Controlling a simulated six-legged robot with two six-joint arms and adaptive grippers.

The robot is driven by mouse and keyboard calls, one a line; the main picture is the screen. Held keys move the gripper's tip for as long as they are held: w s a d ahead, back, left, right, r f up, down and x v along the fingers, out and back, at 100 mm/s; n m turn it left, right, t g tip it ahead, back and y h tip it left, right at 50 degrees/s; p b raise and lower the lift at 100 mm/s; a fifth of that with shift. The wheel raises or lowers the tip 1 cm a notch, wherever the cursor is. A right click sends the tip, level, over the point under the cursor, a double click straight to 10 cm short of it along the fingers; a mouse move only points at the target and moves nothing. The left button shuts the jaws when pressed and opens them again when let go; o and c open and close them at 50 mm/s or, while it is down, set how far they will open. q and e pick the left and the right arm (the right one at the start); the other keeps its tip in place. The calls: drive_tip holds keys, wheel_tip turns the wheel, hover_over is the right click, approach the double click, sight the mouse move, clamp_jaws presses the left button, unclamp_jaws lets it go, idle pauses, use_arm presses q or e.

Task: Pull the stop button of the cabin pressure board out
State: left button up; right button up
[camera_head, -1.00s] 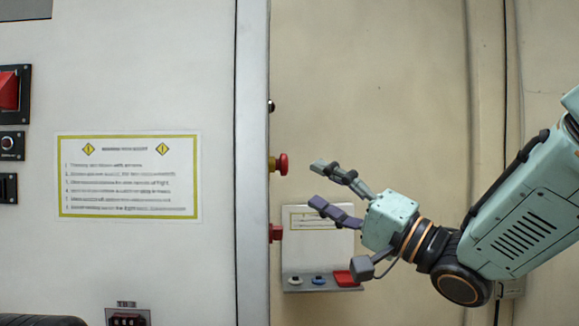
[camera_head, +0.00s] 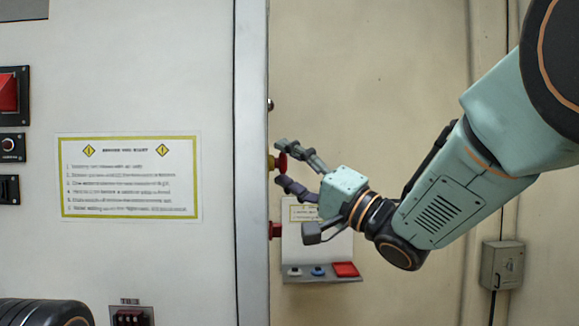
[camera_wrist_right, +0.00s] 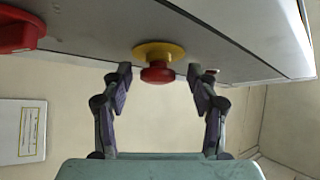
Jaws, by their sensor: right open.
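The stop button is a red mushroom head on a yellow collar, on the narrow side face of the white cabinet. In the head view the red head (camera_head: 281,163) shows between the fingertips of my right gripper (camera_head: 280,162). In the right wrist view the button (camera_wrist_right: 158,72) is centred ahead, between and slightly beyond the tips of my right gripper (camera_wrist_right: 159,72). Its fingers are open, one on each side, with a gap to the red head on both sides. My left gripper is not in view; a dark rounded part shows at the lower left.
A red knob (camera_head: 275,231) sits below the button on the same side face; a red part (camera_wrist_right: 18,32) also shows at the wrist view's left. A wall panel (camera_head: 315,277) with small buttons stands behind. A sign (camera_head: 128,177) is on the cabinet front.

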drive_tip(key=shift+a, duration=0.1)
drive_tip(key=shift+c, duration=1.3)
drive_tip(key=shift+w+f, duration=0.1)
drive_tip(key=shift+w, duration=0.05)
drive_tip(key=c, duration=0.3)
clamp_jaws()
